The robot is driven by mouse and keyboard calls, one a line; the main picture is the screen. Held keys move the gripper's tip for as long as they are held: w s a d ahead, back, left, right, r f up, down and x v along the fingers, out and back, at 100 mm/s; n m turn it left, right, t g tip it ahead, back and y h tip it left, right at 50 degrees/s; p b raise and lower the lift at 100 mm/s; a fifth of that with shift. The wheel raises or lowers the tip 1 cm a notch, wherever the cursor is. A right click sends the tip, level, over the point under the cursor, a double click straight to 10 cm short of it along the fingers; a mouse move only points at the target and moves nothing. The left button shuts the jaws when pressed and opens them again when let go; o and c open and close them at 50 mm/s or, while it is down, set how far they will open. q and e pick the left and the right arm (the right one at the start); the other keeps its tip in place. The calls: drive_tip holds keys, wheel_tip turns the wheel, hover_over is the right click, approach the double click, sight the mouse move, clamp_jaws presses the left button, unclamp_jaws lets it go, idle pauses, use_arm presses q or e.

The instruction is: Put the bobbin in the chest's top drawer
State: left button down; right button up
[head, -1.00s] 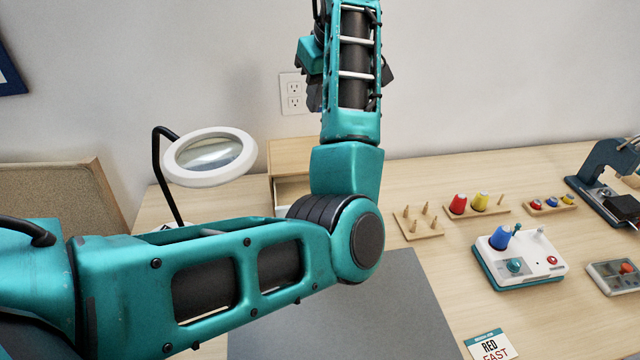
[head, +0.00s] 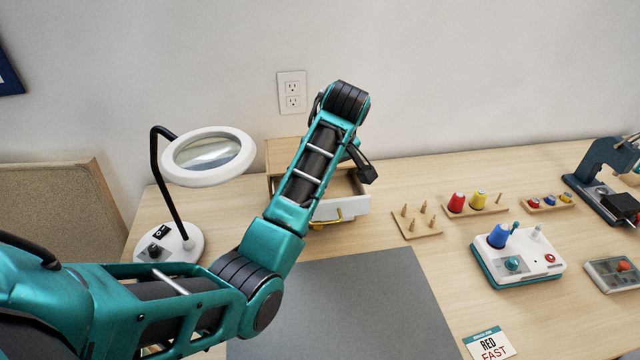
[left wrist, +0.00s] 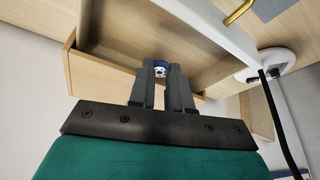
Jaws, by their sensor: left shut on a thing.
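The wooden chest (head: 284,150) stands at the back of the table, with an upper drawer (head: 349,206) pulled out. The drawer has a white front and a brass handle (head: 325,221). In the left wrist view the drawer's light wood interior (left wrist: 110,50) lies beyond my fingers, and the brass handle shows at the top. My left gripper (left wrist: 161,78) is shut on a small blue and white bobbin (left wrist: 160,70), at the open drawer. I cannot tell how deep in it is. My right gripper is not in view.
A magnifier lamp (head: 207,157) stands close left of the chest. A peg board (head: 417,222), thread spools (head: 457,203) and a bobbin winder (head: 517,258) are to the right. A grey mat (head: 370,300) lies in front, clear.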

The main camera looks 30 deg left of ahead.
use_arm(q)
drive_tip(key=shift+f, duration=1.75)
drive_tip(key=shift+f, duration=0.1)
drive_tip(key=c, duration=1.1)
unclamp_jaws()
drive_tip(key=shift+v, duration=6.15)
drive_tip(key=shift+a, duration=0.1)
